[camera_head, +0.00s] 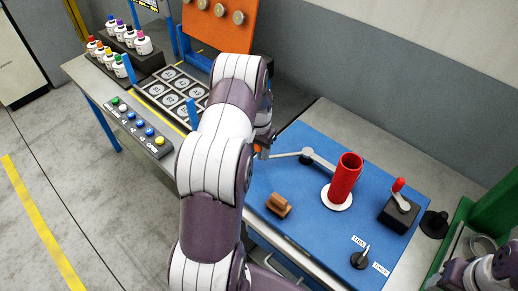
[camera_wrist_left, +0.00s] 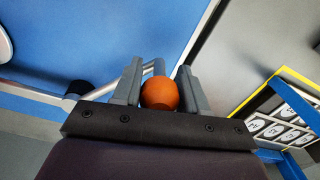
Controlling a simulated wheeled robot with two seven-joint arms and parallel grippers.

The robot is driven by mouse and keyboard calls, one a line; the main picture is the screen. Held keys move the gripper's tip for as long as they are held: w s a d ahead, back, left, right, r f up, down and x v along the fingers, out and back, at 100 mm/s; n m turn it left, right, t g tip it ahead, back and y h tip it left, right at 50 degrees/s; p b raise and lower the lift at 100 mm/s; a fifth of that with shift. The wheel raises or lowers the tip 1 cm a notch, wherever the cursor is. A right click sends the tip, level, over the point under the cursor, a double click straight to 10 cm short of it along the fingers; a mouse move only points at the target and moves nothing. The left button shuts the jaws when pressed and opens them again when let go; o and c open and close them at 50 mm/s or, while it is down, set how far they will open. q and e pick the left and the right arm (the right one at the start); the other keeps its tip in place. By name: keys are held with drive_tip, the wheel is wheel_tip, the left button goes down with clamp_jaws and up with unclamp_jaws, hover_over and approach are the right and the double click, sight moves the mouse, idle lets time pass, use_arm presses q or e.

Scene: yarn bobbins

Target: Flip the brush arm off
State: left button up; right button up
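The brush arm is a thin grey metal arm (camera_head: 290,155) on a pivot at the back of the blue panel (camera_head: 300,230). Its left end runs to my left gripper (camera_head: 264,145), which is partly hidden behind my left arm. In the left wrist view an orange ball knob (camera_wrist_left: 159,93) sits between the two fingers of my left gripper (camera_wrist_left: 158,82). The fingers appear closed against it on both sides. A grey rod (camera_wrist_left: 153,67) shows behind the knob. Part of my right arm is at the lower right corner of the head view; its fingers are not clear.
A red tube (camera_head: 344,180) stands on a white disc right of the brush arm. A brown block (camera_head: 279,205), a red-handled lever (camera_head: 398,195) and a black knob (camera_head: 360,259) are on the panel. Bottles (camera_head: 143,43) and a button strip (camera_head: 138,127) are at the left.

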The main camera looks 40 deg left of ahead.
use_arm(q)
clamp_jaws()
drive_tip(key=shift+d, duration=0.1)
drive_tip(key=shift+s+d+r+n, duration=0.1)
drive_tip(key=shift+s+d+n, duration=0.65)
drive_tip(key=shift+d+n, duration=0.15)
drive_tip(key=shift+s+d+n+p, duration=0.2)
drive_tip(key=shift+s+d+n, duration=0.2)
drive_tip(key=shift+d+n, duration=0.15)
drive_tip(key=shift+s+d+n+p, duration=0.15)
drive_tip(key=shift+s+d+n, duration=0.25)
drive_tip(key=shift+d, duration=0.25)
drive_tip(key=shift+s+d+n, duration=0.2)
drive_tip(key=shift+d+n, duration=0.3)
drive_tip(key=shift+d, duration=0.15)
drive_tip(key=shift+s+d+n, duration=0.2)
drive_tip(key=shift+d+n, duration=0.25)
drive_tip(key=shift+d, duration=0.15)
drive_tip(key=shift+s+d+n, duration=0.15)
drive_tip(key=shift+d+n, duration=0.45)
drive_tip(key=shift+d, duration=0.2)
drive_tip(key=shift+s+d+n, duration=0.15)
drive_tip(key=shift+d+n, duration=0.45)
drive_tip(key=shift+d, duration=0.25)
